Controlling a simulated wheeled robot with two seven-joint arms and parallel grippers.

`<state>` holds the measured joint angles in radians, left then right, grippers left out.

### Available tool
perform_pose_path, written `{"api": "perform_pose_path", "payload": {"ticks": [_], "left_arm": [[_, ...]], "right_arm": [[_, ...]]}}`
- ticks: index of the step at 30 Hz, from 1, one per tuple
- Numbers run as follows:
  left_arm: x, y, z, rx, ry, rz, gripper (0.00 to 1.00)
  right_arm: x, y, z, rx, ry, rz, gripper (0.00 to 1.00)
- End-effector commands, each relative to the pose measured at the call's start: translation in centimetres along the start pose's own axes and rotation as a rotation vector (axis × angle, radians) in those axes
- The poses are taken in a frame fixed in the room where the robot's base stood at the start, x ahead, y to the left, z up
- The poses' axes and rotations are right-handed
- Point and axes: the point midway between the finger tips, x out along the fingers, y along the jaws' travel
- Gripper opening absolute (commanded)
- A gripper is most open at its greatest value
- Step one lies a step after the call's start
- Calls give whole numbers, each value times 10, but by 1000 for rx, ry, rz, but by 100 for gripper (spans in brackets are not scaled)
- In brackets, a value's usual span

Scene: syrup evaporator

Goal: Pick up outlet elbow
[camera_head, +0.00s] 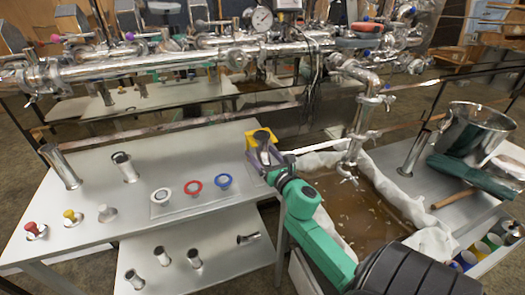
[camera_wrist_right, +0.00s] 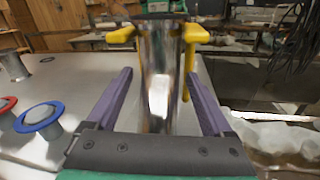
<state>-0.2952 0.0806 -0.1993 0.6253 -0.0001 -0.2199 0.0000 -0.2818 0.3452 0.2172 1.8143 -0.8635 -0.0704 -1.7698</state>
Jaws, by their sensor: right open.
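A shiny metal pipe piece (camera_head: 263,152), apparently the outlet elbow, sits in a yellow holder (camera_head: 250,142) at the right end of the upper metal table. It also shows in the right wrist view (camera_wrist_right: 160,85), standing between two yellow arms of the holder (camera_wrist_right: 120,36). My right gripper (camera_head: 266,161) is at the holder, its purple fingers open on either side of the pipe piece. In the right wrist view the fingers (camera_wrist_right: 158,76) show gaps to the metal on both sides. The elbow's lower end and bend are not clear. My left gripper is not in view.
White, red and blue ringed fittings (camera_head: 193,187) lie left of the holder. Metal cups (camera_head: 125,167) and knobbed caps (camera_head: 72,217) stand farther left. A large pipe assembly (camera_head: 180,60) crosses behind. A cloth-lined basin (camera_head: 370,205) of brown liquid lies right, beneath a hanging pipe (camera_head: 358,125).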

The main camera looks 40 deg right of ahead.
Motion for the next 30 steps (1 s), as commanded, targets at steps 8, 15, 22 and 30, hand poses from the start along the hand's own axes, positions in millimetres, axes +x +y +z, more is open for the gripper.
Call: {"api": "perform_pose_path", "payload": {"ticks": [8, 15, 22, 30], "left_arm": [[0, 1, 5, 0, -9, 1, 50], [0, 1, 6, 1, -10, 2, 50], [5, 2, 7, 1, -11, 2, 50], [12, 2, 8, 1, -11, 2, 50]], "right_arm": [[-1, 0, 0, 1, 0, 0, 0], [-1, 0, 0, 1, 0, 0, 0], [-3, 0, 0, 0, 1, 0, 0], [-44, 0, -2, 2, 3, 0, 0]]}}
